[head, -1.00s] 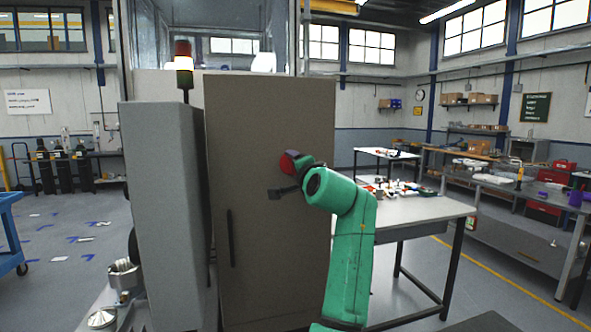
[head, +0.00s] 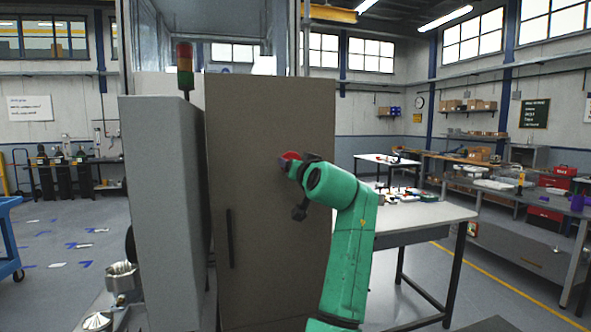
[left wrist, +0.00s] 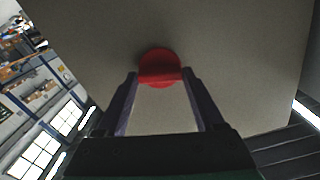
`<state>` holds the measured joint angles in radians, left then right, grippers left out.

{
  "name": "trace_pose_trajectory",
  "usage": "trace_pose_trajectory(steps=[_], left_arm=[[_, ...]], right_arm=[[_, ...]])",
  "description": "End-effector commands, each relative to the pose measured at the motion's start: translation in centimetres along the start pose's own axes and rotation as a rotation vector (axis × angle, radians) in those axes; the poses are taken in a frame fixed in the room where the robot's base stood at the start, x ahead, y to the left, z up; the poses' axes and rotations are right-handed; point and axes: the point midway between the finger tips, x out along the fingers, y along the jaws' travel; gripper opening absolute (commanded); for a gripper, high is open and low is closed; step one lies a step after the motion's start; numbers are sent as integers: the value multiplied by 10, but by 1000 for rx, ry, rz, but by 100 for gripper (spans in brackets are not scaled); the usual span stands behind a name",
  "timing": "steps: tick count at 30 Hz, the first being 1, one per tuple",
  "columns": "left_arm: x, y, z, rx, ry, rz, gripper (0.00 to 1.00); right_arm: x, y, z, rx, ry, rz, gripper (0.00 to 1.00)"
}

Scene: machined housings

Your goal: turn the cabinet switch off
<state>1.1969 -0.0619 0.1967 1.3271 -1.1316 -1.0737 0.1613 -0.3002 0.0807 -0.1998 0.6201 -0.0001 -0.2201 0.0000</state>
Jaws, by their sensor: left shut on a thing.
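The cabinet (head: 262,120) is a tall grey-brown box with a dark vertical handle (head: 230,238). Its switch is a round red knob, partly hidden behind my gripper in the head view (head: 289,156). In the left wrist view the knob (left wrist: 158,56) shows as a red disc with a raised bar across it. My left gripper (head: 292,163), on the green arm, is at the cabinet front. In the left wrist view its two fingertips (left wrist: 160,76) are closed on the two ends of the bar. My right gripper is not in view.
A signal tower (head: 185,70) behind the cabinet looks unlit. A grey panel (head: 160,200) stands left of the cabinet. A workbench (head: 425,215) with small parts stands right, behind my arm. Open floor (head: 70,270) lies at the left.

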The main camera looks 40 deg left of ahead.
Motion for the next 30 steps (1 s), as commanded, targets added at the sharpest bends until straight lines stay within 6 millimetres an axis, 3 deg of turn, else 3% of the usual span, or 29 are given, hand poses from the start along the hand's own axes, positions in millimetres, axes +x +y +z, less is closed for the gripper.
trace_pose_trajectory(steps=[12, 30], left_arm=[[1, 2, 4, -248, -10, 2, 14], [1, 2, 4, -302, -12, 2, 14]], right_arm=[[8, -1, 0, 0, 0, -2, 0], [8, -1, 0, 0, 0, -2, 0]])
